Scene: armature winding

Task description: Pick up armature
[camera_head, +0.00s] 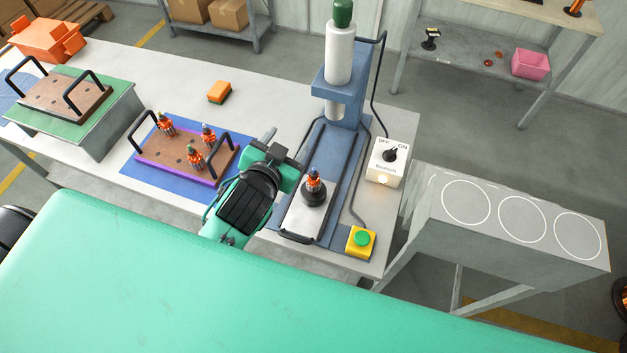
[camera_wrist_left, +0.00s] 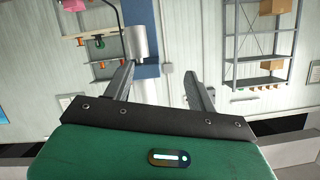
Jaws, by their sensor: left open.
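Three armatures, orange and dark, stand upright on a brown tray (camera_head: 177,154) with black handles: one at the back left (camera_head: 165,124), one at the right (camera_head: 208,134) and one near the front (camera_head: 195,158). Another armature (camera_head: 313,183) stands upright on the black round base of the blue press (camera_head: 342,150). My left gripper (camera_head: 277,141), green and black, is between the tray and the press, apart from the armatures. In the left wrist view its two fingers (camera_wrist_left: 160,88) are spread with nothing between them. My right gripper is not in view.
A switch box (camera_head: 387,163) and a yellow box with a green button (camera_head: 361,241) are right of the press. An orange sponge (camera_head: 219,91) lies behind the tray. A second tray (camera_head: 66,95) sits on a raised stand at the left. A grey stand with white circles (camera_head: 519,220) is at the right.

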